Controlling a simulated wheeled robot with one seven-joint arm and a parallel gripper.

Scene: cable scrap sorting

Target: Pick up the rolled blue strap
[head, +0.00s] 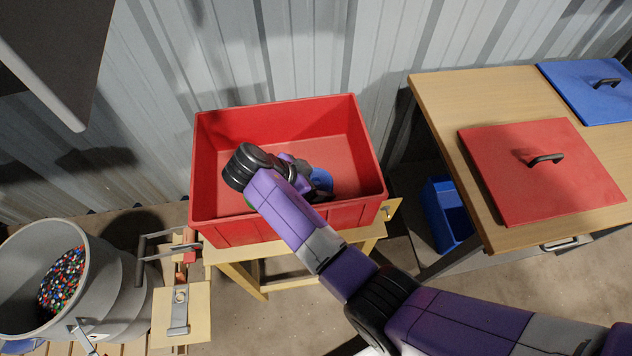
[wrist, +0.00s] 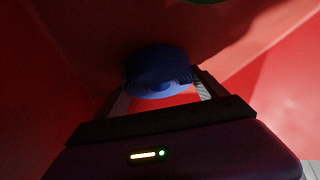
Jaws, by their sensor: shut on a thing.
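The rolled blue strap (wrist: 160,72) sits between my two fingertips in the wrist view, with the red crate's floor visible below it. My gripper (wrist: 160,84) is shut on the strap. In the head view a blue part of the strap (head: 322,179) shows beside my wrist inside the red crate (head: 222,230). My arm covers the rest of the strap and my fingers in that view. I cannot tell whether the strap touches the crate's floor.
A green thing (head: 248,202) shows partly behind my arm in the crate. The crate stands on a small wooden stand (head: 350,236). A grey bucket of coloured granules (head: 112,290) is at left. A wooden table (head: 450,110) with a red lid (head: 590,170) and blue lid (head: 570,75) is at right.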

